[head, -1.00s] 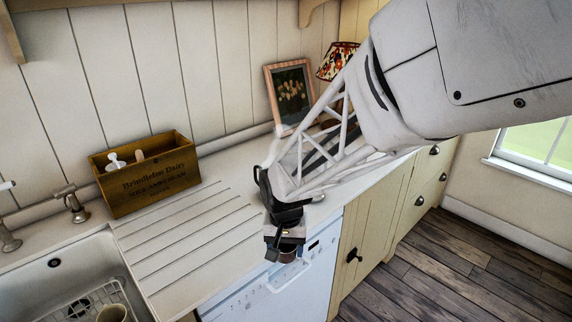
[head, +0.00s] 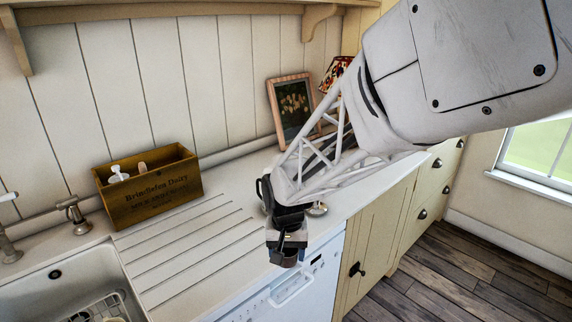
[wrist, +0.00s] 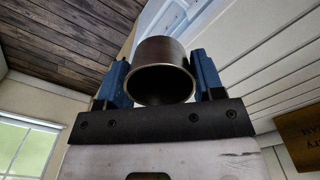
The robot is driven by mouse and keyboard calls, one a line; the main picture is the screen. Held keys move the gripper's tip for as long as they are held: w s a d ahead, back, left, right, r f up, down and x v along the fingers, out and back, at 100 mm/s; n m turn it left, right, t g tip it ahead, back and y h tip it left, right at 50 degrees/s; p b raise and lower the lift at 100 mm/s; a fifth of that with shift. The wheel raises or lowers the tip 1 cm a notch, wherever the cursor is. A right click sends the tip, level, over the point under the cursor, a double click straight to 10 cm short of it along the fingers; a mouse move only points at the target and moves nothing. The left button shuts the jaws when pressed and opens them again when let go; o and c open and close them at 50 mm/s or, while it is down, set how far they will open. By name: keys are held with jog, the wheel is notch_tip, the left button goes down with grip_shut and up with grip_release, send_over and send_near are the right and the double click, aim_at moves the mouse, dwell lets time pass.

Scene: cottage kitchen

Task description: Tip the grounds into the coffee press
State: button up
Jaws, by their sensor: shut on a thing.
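My gripper (head: 288,246) points down over the front edge of the counter, above the white dishwasher front. In the wrist view its two blue fingers (wrist: 163,80) are shut on a dark metal cup (wrist: 162,72), one on each side. The cup's round mouth faces the wrist camera, and its inside looks dark; I cannot tell whether grounds are in it. In the head view the cup (head: 289,259) shows small and dark below the fingers. I cannot make out a coffee press; my arm hides part of the counter. A small shiny thing (head: 317,209) stands partly hidden behind my arm.
A sink (head: 60,285) and taps are at the far left. The grooved drainer (head: 195,243) is clear.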

jog(key=w+d+r+n, duration=0.1)
jog(key=w+n, duration=0.1)
jog(key=w, duration=0.9)
jog(key=w+d+r+n, duration=0.1)
jog(key=w+r+n, duration=0.1)
jog(key=w, duration=0.9)
jog(key=w+d+r+n, duration=0.1)
jog(key=w+n, duration=0.3)
jog(key=w, duration=0.7)
jog(key=shift+r, duration=0.35)
jog(key=shift+s+r, duration=0.1)
jog(key=s+a+r+t+h, duration=0.3)
jog(key=a+r+t+h, duration=0.2)
jog(key=h, duration=0.7)
jog(key=shift+s+a+t+h, duration=0.4)
jog(key=shift+a+t, duration=0.5)
jog(key=shift+a, duration=0.2)
